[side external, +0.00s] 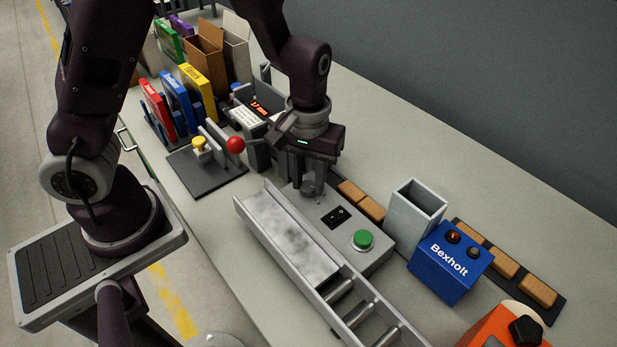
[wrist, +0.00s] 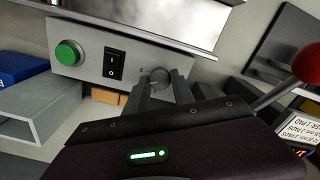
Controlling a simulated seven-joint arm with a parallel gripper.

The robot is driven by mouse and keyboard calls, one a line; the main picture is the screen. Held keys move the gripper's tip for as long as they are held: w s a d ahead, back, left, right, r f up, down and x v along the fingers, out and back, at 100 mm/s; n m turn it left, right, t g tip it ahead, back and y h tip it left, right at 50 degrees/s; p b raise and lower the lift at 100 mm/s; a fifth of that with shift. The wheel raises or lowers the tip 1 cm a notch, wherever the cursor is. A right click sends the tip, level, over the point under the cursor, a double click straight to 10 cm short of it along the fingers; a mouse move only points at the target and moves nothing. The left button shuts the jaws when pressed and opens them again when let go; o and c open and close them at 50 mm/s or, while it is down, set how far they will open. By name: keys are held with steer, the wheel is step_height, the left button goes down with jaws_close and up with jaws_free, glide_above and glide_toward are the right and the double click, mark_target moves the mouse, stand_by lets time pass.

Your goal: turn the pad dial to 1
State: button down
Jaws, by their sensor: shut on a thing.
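A small round grey dial (wrist: 159,75) sits on the grey control panel (wrist: 205,63), beside a black rocker switch and a green button. My gripper (wrist: 162,88) is shut on this dial, one finger on each side of it. In the side external view my gripper (side external: 312,191) points down at the far-left end of the same panel (side external: 374,255); its fingers hide the dial there. The dial's marks are too small and too covered to read.
The rocker switch (side external: 335,216) and green button (side external: 363,240) are close by. A conveyor (side external: 290,240) runs along the panel. A red-knobbed lever (side external: 235,145), grey bin (side external: 415,210), blue Bexholt box (side external: 450,262) and orange device (side external: 500,328) stand around.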

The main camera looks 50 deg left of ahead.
mark_target(308, 186)
steer(key=n, duration=0.6)
steer(key=shift+n, duration=0.3)
steer(key=n, duration=0.5)
steer(key=shift+n, duration=0.4)
steer(key=c, duration=1.1)
jaws_free()
step_height(308, 186, up, 7)
steer(key=shift+r, duration=0.1)
